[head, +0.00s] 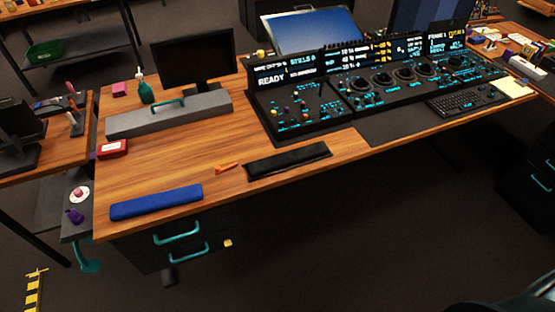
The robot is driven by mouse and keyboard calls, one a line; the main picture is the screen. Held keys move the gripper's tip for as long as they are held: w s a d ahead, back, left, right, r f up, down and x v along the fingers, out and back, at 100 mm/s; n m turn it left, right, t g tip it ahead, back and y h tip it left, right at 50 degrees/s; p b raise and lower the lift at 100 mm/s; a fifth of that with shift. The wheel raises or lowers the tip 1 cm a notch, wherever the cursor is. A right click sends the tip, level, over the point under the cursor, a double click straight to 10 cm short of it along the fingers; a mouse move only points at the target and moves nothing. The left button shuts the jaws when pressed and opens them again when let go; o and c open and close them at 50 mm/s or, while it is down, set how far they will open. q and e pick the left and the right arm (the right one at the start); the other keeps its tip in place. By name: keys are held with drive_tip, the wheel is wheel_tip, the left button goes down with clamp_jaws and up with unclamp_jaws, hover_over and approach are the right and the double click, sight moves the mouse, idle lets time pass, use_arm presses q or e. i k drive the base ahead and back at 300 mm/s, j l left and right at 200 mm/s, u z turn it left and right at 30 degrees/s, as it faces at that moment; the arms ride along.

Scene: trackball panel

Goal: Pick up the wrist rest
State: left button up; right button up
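Two long padded bars that look like wrist rests lie on the wooden desk (200,165). A black one (287,161) lies near the front edge, in front of the control panel. A blue one (156,202) lies at the front left corner of the desk. I cannot tell for sure which of them is the wrist rest. Neither of my grippers is in view.
The trackball panel (300,112) with lit displays stands at the back, a keyboard (467,101) at its right. A small orange item (227,168) lies left of the black bar. A grey case (168,116), monitor (193,58), green bottle (145,91) and red box (112,149) stand farther left.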

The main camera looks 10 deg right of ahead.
sight(255, 169)
drive_tip(key=i+l+u, duration=0.2)
drive_tip(key=l, duration=0.4)
drive_tip(key=i+l+u, duration=0.15)
drive_tip(key=l, duration=0.5)
drive_tip(key=i+l+u, duration=0.2)
drive_tip(key=l, duration=0.5)
drive_tip(key=i+l+u, duration=0.2)
drive_tip(key=l, duration=0.45)
drive_tip(key=l+u, duration=0.2)
drive_tip(key=l, duration=0.5)
